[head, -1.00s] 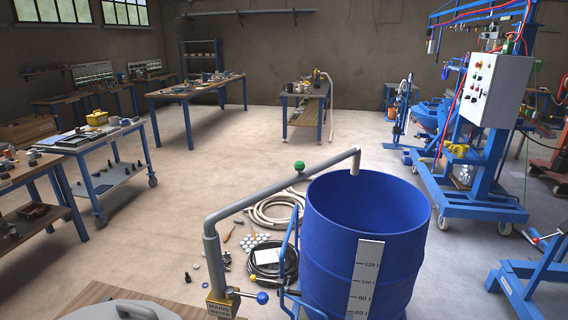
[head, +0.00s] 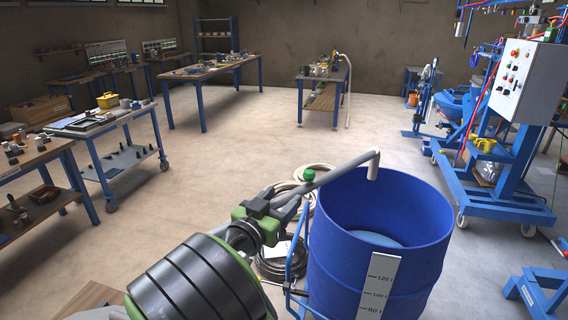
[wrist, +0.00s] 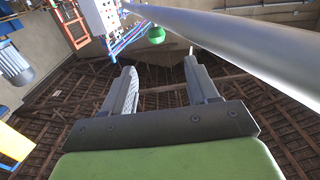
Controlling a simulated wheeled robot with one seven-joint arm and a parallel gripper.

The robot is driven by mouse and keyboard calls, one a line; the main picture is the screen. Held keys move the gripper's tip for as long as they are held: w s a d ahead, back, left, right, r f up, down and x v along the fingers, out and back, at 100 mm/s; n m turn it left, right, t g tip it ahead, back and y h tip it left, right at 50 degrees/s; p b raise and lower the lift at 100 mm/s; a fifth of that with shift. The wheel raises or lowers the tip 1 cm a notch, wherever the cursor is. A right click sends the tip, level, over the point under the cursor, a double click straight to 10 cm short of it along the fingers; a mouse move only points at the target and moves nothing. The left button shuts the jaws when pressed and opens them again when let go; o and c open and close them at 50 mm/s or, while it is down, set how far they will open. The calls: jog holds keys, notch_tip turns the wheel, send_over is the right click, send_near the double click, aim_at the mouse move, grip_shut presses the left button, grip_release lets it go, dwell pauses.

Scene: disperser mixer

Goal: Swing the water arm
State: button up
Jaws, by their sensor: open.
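The water arm (head: 340,171) is a grey pipe with a green ball knob (head: 309,175) on it. Its short downturned spout (head: 373,172) hangs over the far side of the blue drum (head: 350,255). My gripper (head: 296,203) is open, beside the pipe and just below and left of the knob. My arm hides the pipe's post and lower end. In the wrist view, the pipe (wrist: 235,35) runs diagonally past the right finger and the knob (wrist: 156,35) shows beyond the fingertips. Nothing is between the fingers (wrist: 160,82).
A pale blue surface (head: 370,238) shows inside the drum, which has a white level scale (head: 380,285). Coiled hoses lie on the floor behind my gripper. A blue machine with a white control box (head: 523,82) stands at right. The floor beyond is mostly clear.

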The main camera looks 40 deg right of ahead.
aim_at(312, 169)
jog(key=shift+d+r, duration=0.1)
jog(key=shift+d, duration=0.35)
jog(key=p+x, duration=0.3)
jog(key=x, duration=1.2)
jog(key=shift+s+p, duration=0.2)
jog(key=shift+p, duration=0.15)
jog(key=shift+c, duration=0.4)
grip_shut()
